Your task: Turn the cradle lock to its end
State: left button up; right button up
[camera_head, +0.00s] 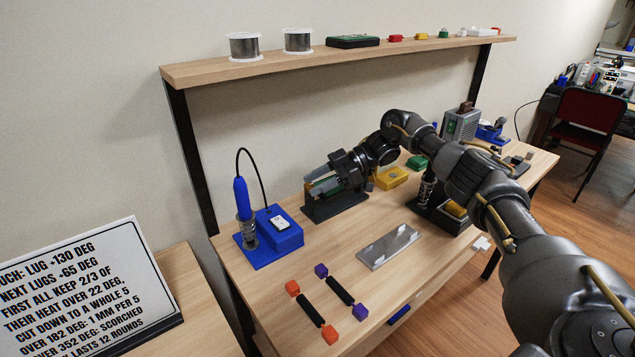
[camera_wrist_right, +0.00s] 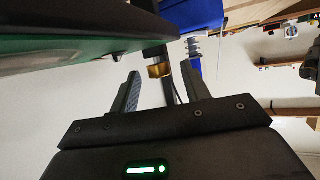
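The dark cradle (camera_head: 335,207) stands on the bench behind the metal plate, with a green board (camera_head: 324,188) in it, partly covered by my right gripper (camera_head: 314,180). In the right wrist view, the board (camera_wrist_right: 70,52) fills the upper left as a dark, green-tinted slab. A brass collar (camera_wrist_right: 160,70) on a dark stem, which looks like the cradle lock, shows between the fingertips of my right gripper (camera_wrist_right: 161,72). The fingers stand apart, with gaps to the collar on both sides. How deep the collar sits between them is unclear. My left gripper is out of view.
A blue soldering-iron stand (camera_head: 277,236) is left of the cradle. A metal plate (camera_head: 389,246) and two dark bars with orange (camera_head: 310,311) and purple (camera_head: 340,290) ends lie in front. A yellow box (camera_head: 391,178) is to the right. A shelf (camera_head: 340,54) hangs above.

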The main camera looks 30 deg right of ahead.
jog(key=shift+d+r, duration=0.1)
jog(key=shift+d, duration=0.05)
jog(key=shift+d+r, duration=0.1)
jog(key=shift+d, duration=0.2)
jog(key=b+v, duration=0.1)
jog(key=v, duration=0.6)
jog(key=shift+s+d, duration=0.1)
jog(key=shift+d, duration=0.05)
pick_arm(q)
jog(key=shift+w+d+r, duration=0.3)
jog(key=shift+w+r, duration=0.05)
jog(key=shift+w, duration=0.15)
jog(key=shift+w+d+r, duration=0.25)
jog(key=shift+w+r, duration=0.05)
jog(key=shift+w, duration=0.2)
pick_arm(e)
jog(key=shift+v, duration=1.3)
